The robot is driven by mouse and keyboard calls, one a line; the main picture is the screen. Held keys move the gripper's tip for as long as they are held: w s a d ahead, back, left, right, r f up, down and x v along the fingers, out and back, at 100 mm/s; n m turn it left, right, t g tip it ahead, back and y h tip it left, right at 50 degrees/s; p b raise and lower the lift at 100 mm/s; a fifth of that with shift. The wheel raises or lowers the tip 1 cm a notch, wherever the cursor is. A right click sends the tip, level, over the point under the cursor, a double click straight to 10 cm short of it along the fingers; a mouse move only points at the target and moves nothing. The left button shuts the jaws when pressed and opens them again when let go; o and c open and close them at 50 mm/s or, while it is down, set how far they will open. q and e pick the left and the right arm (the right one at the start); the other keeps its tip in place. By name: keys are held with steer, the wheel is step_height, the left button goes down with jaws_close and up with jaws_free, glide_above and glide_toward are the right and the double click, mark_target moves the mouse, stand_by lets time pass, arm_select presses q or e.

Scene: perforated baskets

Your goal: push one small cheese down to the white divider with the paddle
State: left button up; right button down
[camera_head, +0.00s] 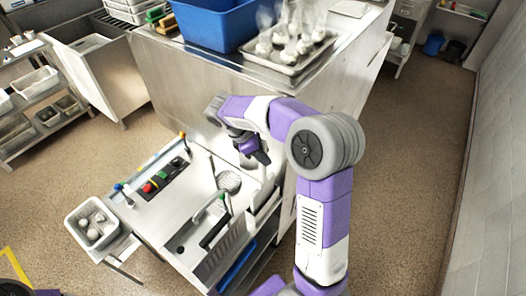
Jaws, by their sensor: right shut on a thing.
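My right gripper (259,156) is at the end of the purple and white arm, above the right part of the metal work counter. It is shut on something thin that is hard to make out. A grey perforated disc (228,181), which looks like the paddle, shows just below and left of it; how it joins the gripper is hidden. Small white round pieces that look like cheeses (92,226) lie in a white basket (76,245) at the counter's left. I cannot make out the white divider. My left gripper is out of view.
A metal tray (290,68) with steaming white pieces and a blue bin (215,25) stand on the tall steel counter behind. The metal work counter (165,212) holds a tap, a black strip with coloured knobs, and some bare room in front. Shelves stand left.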

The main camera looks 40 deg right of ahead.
mark_target(263, 141)
steer(key=shift+r, duration=0.25)
steer(key=shift+r+p, duration=2.75)
steer(key=shift+r, duration=0.95)
steer(key=shift+f, duration=0.1)
